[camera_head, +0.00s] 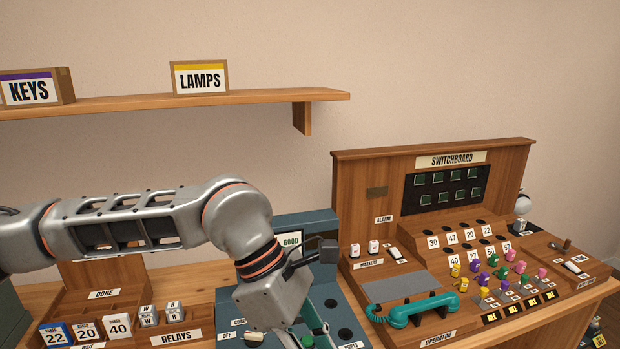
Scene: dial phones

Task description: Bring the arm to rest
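My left arm (140,222) comes in from the left and bends down at the wrist over the blue-grey tester box (305,222). My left gripper (285,338) points down at the bottom edge of the picture. Its fingers are hidden behind the wrist or cut off, so I cannot see whether it is open or holds anything. A dark block on a bracket (328,251) sticks out beside the wrist. I cannot make out my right gripper.
The wooden switchboard (460,160) stands right, with a teal handset (412,308) and coloured plugs (492,260). Left are a DONE tray (103,293), numbered boxes (88,332) and a RELAYS tray (176,337). A shelf (190,101) with KEYS and LAMPS boxes hangs above.

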